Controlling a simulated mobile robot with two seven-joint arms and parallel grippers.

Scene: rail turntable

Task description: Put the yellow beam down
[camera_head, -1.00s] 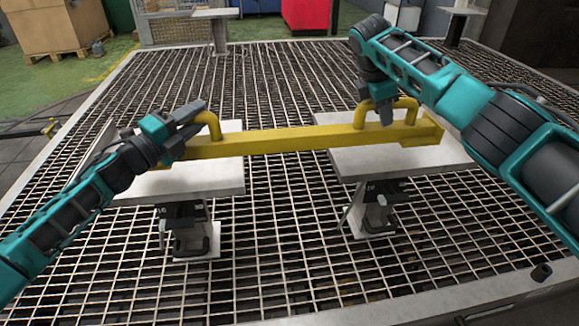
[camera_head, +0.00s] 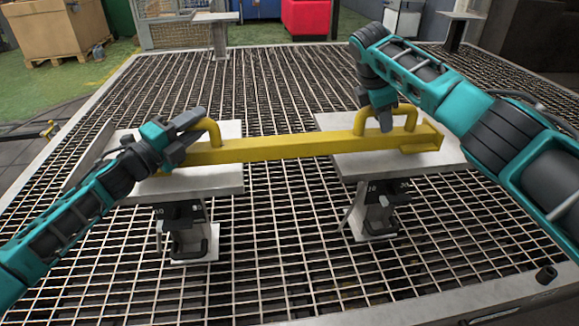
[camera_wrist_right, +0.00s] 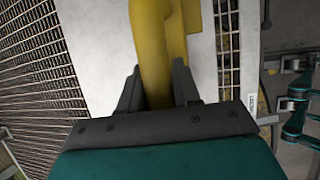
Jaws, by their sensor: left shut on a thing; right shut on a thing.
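The yellow beam (camera_head: 290,148) spans from left to right over two pale plates on stands, the left plate (camera_head: 215,184) and the right plate (camera_head: 345,168). It has a raised handle near each end. My left gripper (camera_head: 198,128) is shut on the beam's left handle. My right gripper (camera_head: 384,115) is shut on the right handle; the right wrist view shows the yellow handle (camera_wrist_right: 152,60) between its two fingers. The beam lies over both plates. I cannot tell whether its underside touches them.
The stands rise from a metal grating floor (camera_head: 285,240). A further small table (camera_head: 217,17) stands at the back left and another (camera_head: 463,15) at the back right. A cardboard box (camera_head: 62,28) and a red bin (camera_head: 305,15) are beyond the grating. The grating between the stands is clear.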

